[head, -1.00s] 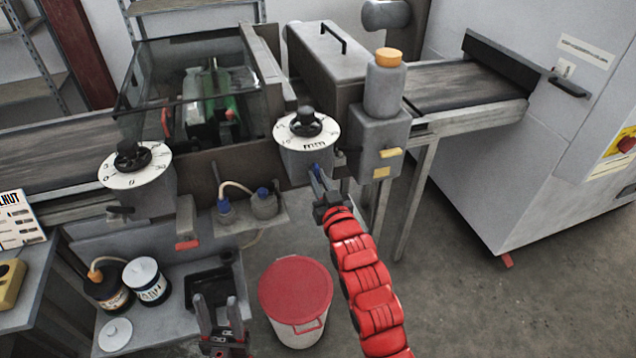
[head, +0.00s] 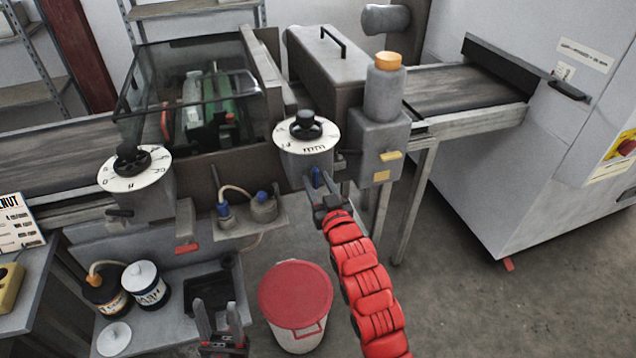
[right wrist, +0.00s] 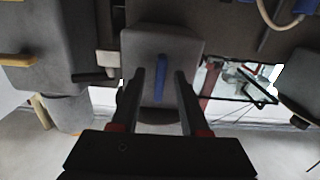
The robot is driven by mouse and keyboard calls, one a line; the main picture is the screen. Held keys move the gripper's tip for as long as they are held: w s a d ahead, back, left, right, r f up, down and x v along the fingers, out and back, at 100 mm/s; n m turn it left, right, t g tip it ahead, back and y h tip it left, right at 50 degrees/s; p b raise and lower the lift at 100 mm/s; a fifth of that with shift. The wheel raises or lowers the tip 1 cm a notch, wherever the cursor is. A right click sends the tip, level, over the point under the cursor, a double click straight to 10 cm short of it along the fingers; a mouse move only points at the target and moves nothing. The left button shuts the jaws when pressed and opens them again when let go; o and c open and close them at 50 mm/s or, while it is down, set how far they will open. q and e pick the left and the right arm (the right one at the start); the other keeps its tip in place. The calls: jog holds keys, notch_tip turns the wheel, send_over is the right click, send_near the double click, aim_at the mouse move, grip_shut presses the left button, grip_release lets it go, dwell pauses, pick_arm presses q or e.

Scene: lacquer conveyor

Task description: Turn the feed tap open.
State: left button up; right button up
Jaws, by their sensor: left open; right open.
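A blue lever (head: 317,177), which looks like the feed tap, stands roughly upright on the front of the grey housing under the right dial (head: 307,133). My right gripper (head: 321,190) is open at the lever. In the right wrist view the blue lever (right wrist: 160,78) lies between the two open fingers of the right gripper (right wrist: 160,85), with a gap on each side. I cannot tell how deep the fingers reach around it. My left gripper (head: 220,308) is open and empty, low in the head view, in front of a black tray (head: 211,283).
A white bucket with a red lid (head: 295,294) stands on the floor below. Two cans (head: 147,287) stand lower left.

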jog(key=p+v, duration=0.5)
jog(key=v, duration=1.2)
jog(key=shift+s, duration=0.2)
jog(key=shift+d, duration=0.1)
